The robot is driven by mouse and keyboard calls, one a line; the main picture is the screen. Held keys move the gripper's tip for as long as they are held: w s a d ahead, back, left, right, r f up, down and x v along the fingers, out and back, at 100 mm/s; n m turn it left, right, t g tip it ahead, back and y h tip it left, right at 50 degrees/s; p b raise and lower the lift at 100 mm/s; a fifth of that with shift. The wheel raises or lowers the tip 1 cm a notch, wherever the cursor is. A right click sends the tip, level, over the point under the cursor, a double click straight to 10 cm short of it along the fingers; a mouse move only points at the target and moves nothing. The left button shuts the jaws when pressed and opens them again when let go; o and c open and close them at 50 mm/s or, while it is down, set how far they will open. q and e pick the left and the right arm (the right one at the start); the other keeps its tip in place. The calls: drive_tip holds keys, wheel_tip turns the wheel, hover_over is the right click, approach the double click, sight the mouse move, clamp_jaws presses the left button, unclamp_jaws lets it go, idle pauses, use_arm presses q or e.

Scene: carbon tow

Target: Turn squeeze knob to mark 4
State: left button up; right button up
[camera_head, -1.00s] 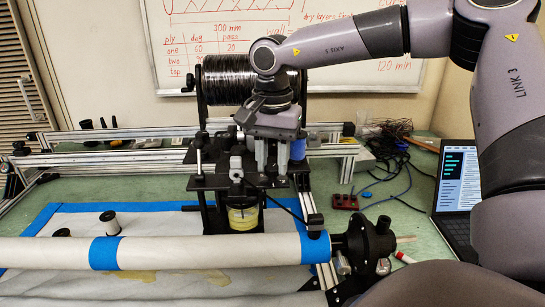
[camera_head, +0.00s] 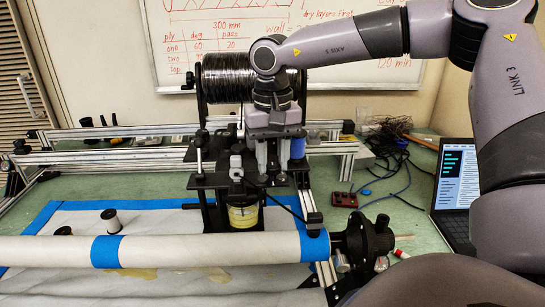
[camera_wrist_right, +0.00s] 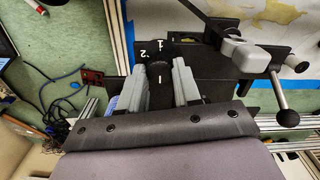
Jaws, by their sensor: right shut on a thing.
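The squeeze knob (camera_wrist_right: 160,88) is black, with a white line on it, and sits between the fingers of my right gripper (camera_wrist_right: 160,74) in the right wrist view. White marks 1 and 2 show on the black plate just beyond it; the line points roughly toward mark 1. Mark 4 cannot be made out. In the head view my right gripper (camera_head: 272,165) points down onto the black carriage (camera_head: 220,180), its fingers shut on the knob, which they mostly hide there. My left gripper is not in view.
A grey block (camera_wrist_right: 240,55) with a ball-ended black lever stands close to the right of the fingers in the right wrist view. A carbon spool (camera_head: 228,82) is behind my gripper. A white tube (camera_head: 190,249) crosses in front, and a laptop (camera_head: 456,195) stands right.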

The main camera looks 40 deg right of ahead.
sight(272, 165)
idle(0.3)
drive_tip(key=o, duration=1.1)
drive_tip(key=shift+c, duration=0.2)
wheel_tip(272, 165, up, 7)
drive_tip(key=shift+r, duration=0.1)
